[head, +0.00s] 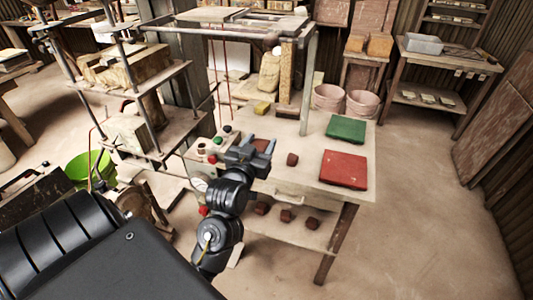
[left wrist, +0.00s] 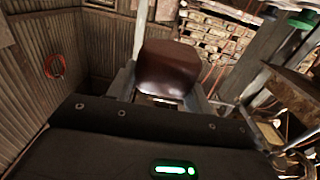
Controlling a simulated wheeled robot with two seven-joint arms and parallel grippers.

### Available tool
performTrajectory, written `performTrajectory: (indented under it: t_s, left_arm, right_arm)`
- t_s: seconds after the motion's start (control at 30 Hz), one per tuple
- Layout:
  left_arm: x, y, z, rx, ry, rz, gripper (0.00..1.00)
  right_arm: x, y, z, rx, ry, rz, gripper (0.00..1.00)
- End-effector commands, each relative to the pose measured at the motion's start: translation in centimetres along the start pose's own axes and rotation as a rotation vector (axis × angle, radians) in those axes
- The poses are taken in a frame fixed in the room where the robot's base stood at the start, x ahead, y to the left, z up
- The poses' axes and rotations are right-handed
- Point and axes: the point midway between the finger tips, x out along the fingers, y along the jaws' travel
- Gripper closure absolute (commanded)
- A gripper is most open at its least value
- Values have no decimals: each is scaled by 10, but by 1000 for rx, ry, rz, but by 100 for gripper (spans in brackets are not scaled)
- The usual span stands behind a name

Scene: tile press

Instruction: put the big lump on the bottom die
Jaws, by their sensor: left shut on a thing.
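My left gripper (head: 261,147) is above the near left part of the work table (head: 310,190), by the button panel. It is shut on a dark red-brown lump (left wrist: 167,70), which fills the space between the fingers in the left wrist view. A smaller-looking lump (head: 292,159) lies on the table to the right of the gripper. I cannot clearly make out the bottom die; the arm and gripper cover part of the table. My right gripper is out of view.
A red square plate (head: 345,169) and a green one (head: 345,130) lie on the table's right side. A press frame (head: 307,80) rises at the back, with a yellow block (head: 262,108) below. Several lumps (head: 285,215) sit on the lower shelf.

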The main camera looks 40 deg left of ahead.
Motion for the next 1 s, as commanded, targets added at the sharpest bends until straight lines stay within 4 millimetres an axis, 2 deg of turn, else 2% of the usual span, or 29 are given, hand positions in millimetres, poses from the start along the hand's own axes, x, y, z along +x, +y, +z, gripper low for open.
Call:
performTrajectory:
  t_s: [0.3,0.43,0.57,0.77,0.8,1.0]
  left_arm:
    - [1,-3,3,1,1,-6,84]
    - [10,-6,7,4,1,-6,84]
    - [36,-15,18,7,0,-6,84]
    - [86,-33,41,4,-1,-7,84]
    - [93,-35,50,3,-3,-6,84]
    - [116,-43,80,1,0,-6,84]
  right_arm:
    - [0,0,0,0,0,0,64]
    - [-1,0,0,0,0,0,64]
    - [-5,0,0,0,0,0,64]
    - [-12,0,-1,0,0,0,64]
    - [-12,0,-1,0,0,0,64]
    - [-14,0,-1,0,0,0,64]
